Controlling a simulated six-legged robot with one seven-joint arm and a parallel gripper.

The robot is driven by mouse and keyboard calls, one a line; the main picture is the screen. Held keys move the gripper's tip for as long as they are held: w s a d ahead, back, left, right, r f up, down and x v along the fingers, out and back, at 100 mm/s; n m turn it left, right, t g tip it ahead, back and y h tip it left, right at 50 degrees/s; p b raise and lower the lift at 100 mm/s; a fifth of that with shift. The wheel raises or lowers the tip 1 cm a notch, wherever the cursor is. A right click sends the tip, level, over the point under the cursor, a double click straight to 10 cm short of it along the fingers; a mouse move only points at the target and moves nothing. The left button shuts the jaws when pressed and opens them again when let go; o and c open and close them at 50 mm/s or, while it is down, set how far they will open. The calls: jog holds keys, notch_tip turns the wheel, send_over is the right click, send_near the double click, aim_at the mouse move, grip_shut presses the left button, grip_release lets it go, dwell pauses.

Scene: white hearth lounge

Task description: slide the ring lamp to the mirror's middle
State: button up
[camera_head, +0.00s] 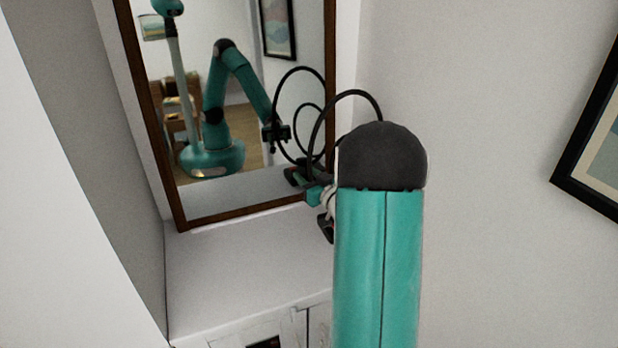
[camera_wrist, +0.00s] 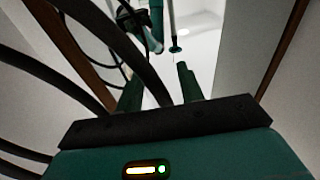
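The ring lamp is a thin black hoop (camera_head: 358,91) at the mirror's right edge in the head view, partly hidden behind my arm. The mirror (camera_head: 170,190) has a brown frame and reflects black rings and my teal arm. In the wrist view the lamp's dark curves (camera_wrist: 115,38) pass close along the left, beside my gripper (camera_wrist: 158,88). In the head view my gripper is mostly hidden behind my forearm. The lamp's foot is not clearly visible, and I cannot tell whether my gripper touches the lamp.
The mirror stands at the back of a white ledge (camera_head: 245,265), whose left and middle parts are clear. A grey side wall (camera_head: 110,140) bounds the ledge at left. A black-framed picture (camera_head: 597,135) hangs on the wall at right.

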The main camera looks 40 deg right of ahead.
grip_shut()
dwell(1.2)
